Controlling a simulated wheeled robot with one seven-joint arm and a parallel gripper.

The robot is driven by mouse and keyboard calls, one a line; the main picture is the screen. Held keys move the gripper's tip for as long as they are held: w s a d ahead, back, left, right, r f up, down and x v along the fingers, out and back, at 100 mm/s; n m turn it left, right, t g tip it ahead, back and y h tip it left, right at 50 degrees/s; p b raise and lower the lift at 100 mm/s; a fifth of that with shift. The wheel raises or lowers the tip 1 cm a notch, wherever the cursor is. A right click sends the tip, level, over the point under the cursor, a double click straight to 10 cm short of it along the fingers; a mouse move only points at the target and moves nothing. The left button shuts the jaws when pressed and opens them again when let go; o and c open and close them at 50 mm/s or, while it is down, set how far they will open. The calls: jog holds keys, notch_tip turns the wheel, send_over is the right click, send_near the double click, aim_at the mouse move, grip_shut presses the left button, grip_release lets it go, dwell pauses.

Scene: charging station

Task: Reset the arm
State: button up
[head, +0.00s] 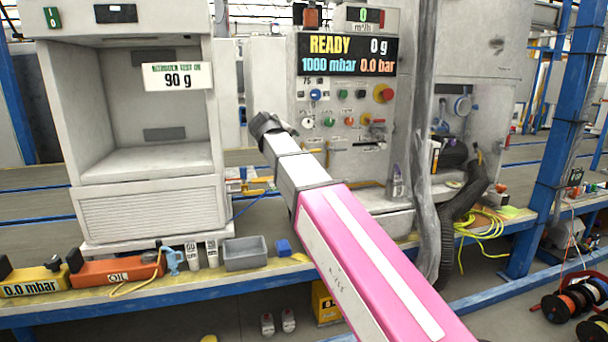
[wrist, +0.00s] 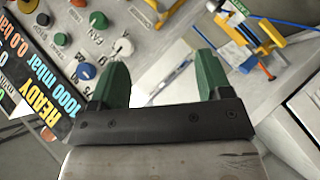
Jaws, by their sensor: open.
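My arm reaches from the bottom right of the head view up to the centre, with a pink link nearest and a pale link beyond it. My gripper (head: 268,126) is at its far end, held up in front of the control panel (head: 342,150). In the wrist view my gripper (wrist: 162,66) shows two green fingers spread apart with nothing between them. The panel (wrist: 145,30) with its knobs lies beyond the fingers, and its READY display (wrist: 45,95) is at the left. In the head view the fingertips are too small to make out.
An open-fronted white cabinet (head: 150,190) marked 90 g stands at left. On the bench (head: 200,292) are a yellow 0.0 mbar unit (head: 32,280), an orange OIL box (head: 115,270) and a grey bin (head: 245,254). A grey vertical column (head: 426,130) and dark hose (head: 462,215) stand right of my arm.

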jog(key=s+d+f+m+g+y, duration=0.1)
jog(key=s+d+f+g, duration=0.3)
jog(key=f, duration=0.6)
jog(key=s+d+f+m, duration=0.1)
jog(key=d+f, duration=0.6)
jog(key=f, duration=0.3)
jog(key=s+d+f+m+g+y, duration=0.1)
jog(key=s+d+f+g, duration=0.3)
jog(key=f, duration=0.6)
jog(key=s+d+f+m+g+y, duration=0.1)
jog(key=s+d+f+m, duration=0.1)
jog(key=s+d+f, duration=0.3)
jog(key=s+d+f+m+g+y, duration=0.2)
jog(key=s+d+f, duration=0.2)
jog(key=s+f, duration=0.6)
notch_tip(320, 180, down, 3)
jog(key=shift+s+d+m, duration=0.3)
jog(key=shift+d+m, duration=0.1)
